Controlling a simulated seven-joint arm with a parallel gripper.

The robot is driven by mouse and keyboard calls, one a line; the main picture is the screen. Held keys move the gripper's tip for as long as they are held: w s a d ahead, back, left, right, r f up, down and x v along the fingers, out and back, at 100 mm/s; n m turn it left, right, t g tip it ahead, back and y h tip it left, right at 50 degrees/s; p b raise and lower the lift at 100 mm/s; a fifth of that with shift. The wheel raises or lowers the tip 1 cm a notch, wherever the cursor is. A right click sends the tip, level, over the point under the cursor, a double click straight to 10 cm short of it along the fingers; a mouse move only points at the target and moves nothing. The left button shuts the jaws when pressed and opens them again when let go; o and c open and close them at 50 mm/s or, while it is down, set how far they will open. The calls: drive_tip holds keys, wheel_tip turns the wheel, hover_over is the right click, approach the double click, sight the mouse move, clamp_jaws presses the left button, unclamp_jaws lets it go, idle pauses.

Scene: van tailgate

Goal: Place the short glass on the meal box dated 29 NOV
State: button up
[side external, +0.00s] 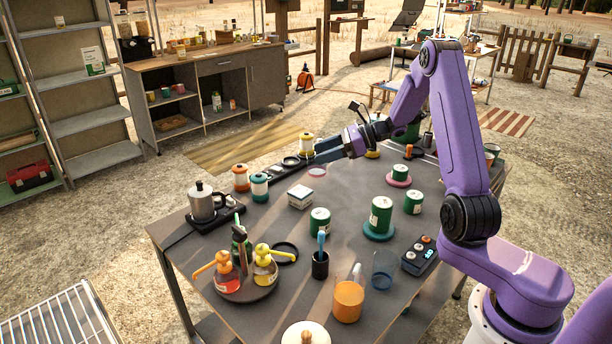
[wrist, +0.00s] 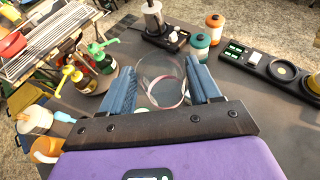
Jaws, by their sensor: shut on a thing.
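The short glass (wrist: 162,80) is clear with a pinkish band. In the wrist view it sits between the two blue fingers of my gripper (wrist: 166,88), which is shut on it. In the side view my gripper (side external: 320,153) is over the far part of the table, and a pinkish round edge (side external: 317,171) that looks like the glass shows at the fingertips. A small white box (side external: 300,196) lies on the table just nearer the camera and left of it. Its printed date is too small to read. I cannot make the box out in the wrist view.
Green canisters (side external: 381,216) stand right of the box. A metal pot (side external: 202,203) and orange and teal jars (side external: 259,186) stand left. A round tray (side external: 246,287) with pump bottles and a blue-tinted glass (side external: 384,270) are near the front. Bare table surrounds the box.

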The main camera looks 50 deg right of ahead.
drive_tip(key=shift+w+d+f, duration=0.3)
drive_tip(key=shift+w+f, duration=1.1)
drive_tip(key=shift+f, duration=0.4)
drive_tip(key=shift+w+d+f, duration=0.3)
drive_tip(key=shift+w+f, duration=1.15)
drive_tip(key=shift+f, duration=0.3)
drive_tip(key=shift+w+d+f, duration=0.3)
drive_tip(key=shift+w+f, duration=1.1)
drive_tip(key=shift+f, duration=0.4)
drive_tip(key=shift+f, duration=0.1)
drive_tip(key=o, duration=1.1)
